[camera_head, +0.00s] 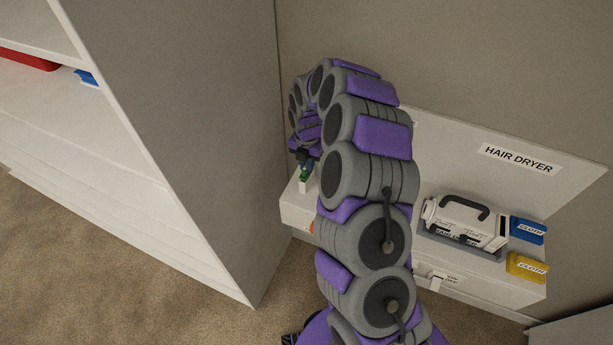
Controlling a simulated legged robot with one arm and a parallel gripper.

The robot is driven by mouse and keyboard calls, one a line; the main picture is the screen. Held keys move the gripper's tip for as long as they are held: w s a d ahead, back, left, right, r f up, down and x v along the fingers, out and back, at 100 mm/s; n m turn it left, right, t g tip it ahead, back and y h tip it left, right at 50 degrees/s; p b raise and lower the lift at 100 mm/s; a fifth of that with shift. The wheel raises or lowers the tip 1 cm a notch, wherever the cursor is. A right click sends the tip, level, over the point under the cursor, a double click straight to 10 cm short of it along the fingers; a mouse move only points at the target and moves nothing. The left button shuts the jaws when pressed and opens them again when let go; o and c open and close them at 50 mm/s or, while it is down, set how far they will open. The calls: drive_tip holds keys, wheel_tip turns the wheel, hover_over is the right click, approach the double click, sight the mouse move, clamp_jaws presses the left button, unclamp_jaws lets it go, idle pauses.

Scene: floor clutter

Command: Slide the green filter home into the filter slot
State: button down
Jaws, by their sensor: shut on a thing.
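My gripper (306,158) is at the far end of my curved grey and purple arm, above the left end of a white shelf unit. It points down and is shut on the small green filter (304,174), of which only a little shows. A small white piece shows just below the green; I cannot tell whether it belongs to the filter or to something under it. The filter slot cannot be made out. My arm hides the middle of the shelf unit.
A white shelf unit (297,212) stands against the wall, with a "HAIR DRYER" sign (520,159). A tall grey cabinet (190,130) stands close on the left. Brown carpet (140,262) lies clear in front.

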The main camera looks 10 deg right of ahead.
drive_tip(key=shift+r, duration=0.55)
drive_tip(key=shift+r+p, duration=1.2)
drive_tip(key=shift+r, duration=2.05)
